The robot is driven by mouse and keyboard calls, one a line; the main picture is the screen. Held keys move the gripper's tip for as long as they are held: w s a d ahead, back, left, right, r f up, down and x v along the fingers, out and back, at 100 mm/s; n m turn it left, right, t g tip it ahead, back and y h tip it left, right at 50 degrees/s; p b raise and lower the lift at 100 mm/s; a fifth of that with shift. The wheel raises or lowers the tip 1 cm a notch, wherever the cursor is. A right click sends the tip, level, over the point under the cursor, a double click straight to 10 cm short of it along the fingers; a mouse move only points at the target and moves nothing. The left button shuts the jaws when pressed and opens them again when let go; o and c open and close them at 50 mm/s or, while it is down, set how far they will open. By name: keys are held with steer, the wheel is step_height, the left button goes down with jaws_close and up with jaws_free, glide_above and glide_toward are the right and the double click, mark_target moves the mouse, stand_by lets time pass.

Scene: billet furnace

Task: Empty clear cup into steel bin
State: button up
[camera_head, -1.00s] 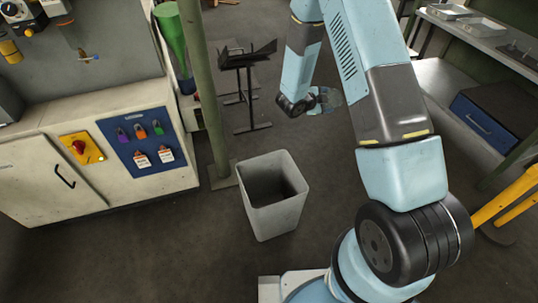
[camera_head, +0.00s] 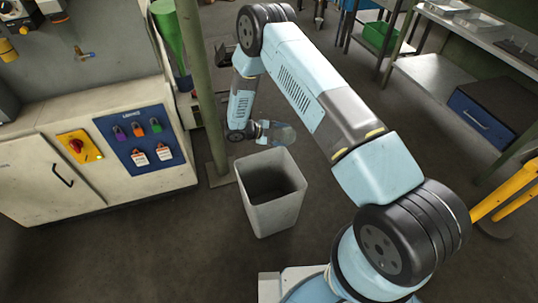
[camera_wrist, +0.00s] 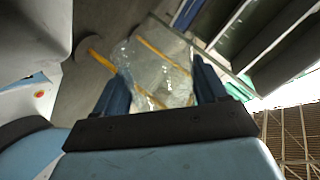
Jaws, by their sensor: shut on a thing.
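The clear cup (camera_head: 284,134) is see-through and sits at the end of my arm, just above and behind the far rim of the steel bin. The wrist view shows the clear cup (camera_wrist: 155,65) between the two blue fingers of my gripper (camera_wrist: 164,88). My gripper (camera_head: 262,131) is shut on the cup. The steel bin (camera_head: 277,215) is a grey, open-topped, square bin standing on the floor, its inside dark. The cup's contents cannot be made out.
A green post (camera_head: 204,90) stands close behind the bin at left. A pale cabinet (camera_head: 60,170) with a blue lock panel (camera_head: 140,140) is at left. Metal shelving (camera_head: 450,85) is at right. The floor right of the bin is clear.

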steer(key=s+a+f+m+t+y, duration=0.1)
steer(key=s+f+m+t, duration=0.3)
steer(key=m, duration=0.5)
steer(key=s+a+f+m+t+y, duration=0.1)
steer(key=s+a+f+m+t, duration=0.2)
steer(key=f+m+t, duration=0.4)
steer(key=shift+s+a+f+m, duration=0.25)
steer(key=shift+s+f+m, duration=0.3)
steer(key=shift+f+m, duration=0.45)
stand_by(0.8)
steer(key=shift+r, duration=0.25)
steer(key=w+d+r+n+t+y, duration=0.1)
steer(key=w+d+r+n+y, duration=0.1)
steer(key=d+r, duration=0.4)
steer(key=w+d+r+n+t+y, duration=0.1)
steer(key=d+r+y, duration=0.4)
steer(key=r, duration=0.5)
steer(key=w+d+r+n+t+y, duration=0.2)
steer(key=w+d+r+n+y, duration=0.1)
steer(key=d+r, duration=0.5)
steer(key=shift+r+n+y, duration=0.2)
steer(key=shift+n+y, duration=0.4)
steer(key=shift+n, duration=0.2)
